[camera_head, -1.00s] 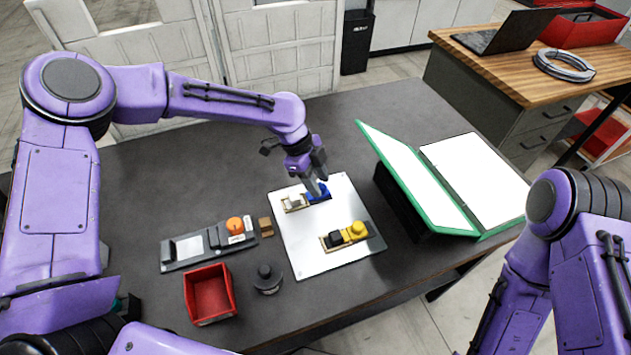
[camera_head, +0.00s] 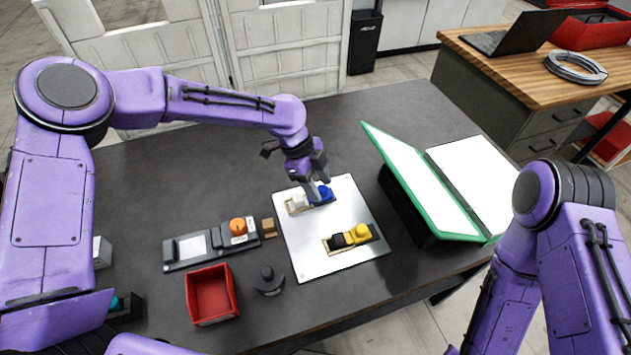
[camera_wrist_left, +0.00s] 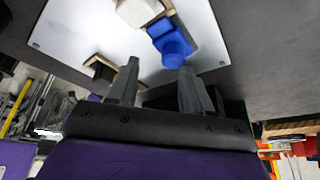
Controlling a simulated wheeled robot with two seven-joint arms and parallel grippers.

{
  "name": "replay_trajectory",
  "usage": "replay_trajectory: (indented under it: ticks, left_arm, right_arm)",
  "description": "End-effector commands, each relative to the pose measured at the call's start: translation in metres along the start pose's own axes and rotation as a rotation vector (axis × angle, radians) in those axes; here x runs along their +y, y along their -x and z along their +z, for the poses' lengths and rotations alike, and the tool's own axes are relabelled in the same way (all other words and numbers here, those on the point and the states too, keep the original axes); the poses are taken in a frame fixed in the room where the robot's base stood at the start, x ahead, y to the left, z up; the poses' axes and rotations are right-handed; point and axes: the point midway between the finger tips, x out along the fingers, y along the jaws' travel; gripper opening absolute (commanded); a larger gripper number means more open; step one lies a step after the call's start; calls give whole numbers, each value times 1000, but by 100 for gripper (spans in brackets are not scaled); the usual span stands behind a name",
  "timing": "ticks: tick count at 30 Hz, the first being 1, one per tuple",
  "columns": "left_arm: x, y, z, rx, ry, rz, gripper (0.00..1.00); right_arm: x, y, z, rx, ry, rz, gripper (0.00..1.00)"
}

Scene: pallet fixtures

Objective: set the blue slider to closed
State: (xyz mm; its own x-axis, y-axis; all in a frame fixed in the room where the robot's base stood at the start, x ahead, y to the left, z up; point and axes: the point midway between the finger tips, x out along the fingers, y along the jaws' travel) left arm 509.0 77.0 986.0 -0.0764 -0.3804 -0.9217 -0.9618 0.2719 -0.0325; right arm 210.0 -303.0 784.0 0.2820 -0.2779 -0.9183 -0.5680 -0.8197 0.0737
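The blue slider (camera_head: 326,194) sits on a light metal plate (camera_head: 309,256), on the plate's far side. It is beside a white block (camera_head: 298,202) on the same pale base. In the left wrist view, the blue slider (camera_wrist_left: 172,45) lies just beyond the fingertips, nearer the right-hand finger. My left gripper (camera_head: 313,194) points down over the white-and-blue fixture, and its fingers partly cover it. In the wrist view the left gripper (camera_wrist_left: 158,68) has its fingers apart with nothing between them. Contact with the slider cannot be told. My right gripper is out of view.
A yellow knob (camera_head: 361,231) and black block (camera_head: 338,240) sit nearer on the plate. A panel with an orange knob (camera_head: 238,226), a red bin (camera_head: 212,295) and a dark round-knobbed piece (camera_head: 268,280) stand left. A green-edged binder (camera_head: 428,187) stands right.

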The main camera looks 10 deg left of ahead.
Motion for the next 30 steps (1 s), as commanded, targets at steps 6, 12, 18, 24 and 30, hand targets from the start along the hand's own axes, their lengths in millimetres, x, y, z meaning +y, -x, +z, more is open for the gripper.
replay_trajectory:
  ticks: [6,12,18,24,30]
  left_arm:
    - [11,-16,14,-20,5,36,54]
    - [11,-16,14,-19,5,36,54]
    - [11,-16,14,-19,6,35,54]
    - [11,9,12,-19,4,23,54]
    - [10,64,2,-15,-3,2,54]
  right_arm:
    - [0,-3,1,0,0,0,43]
    - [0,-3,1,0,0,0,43]
    - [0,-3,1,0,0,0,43]
    - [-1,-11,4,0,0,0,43]
    - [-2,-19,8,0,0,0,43]
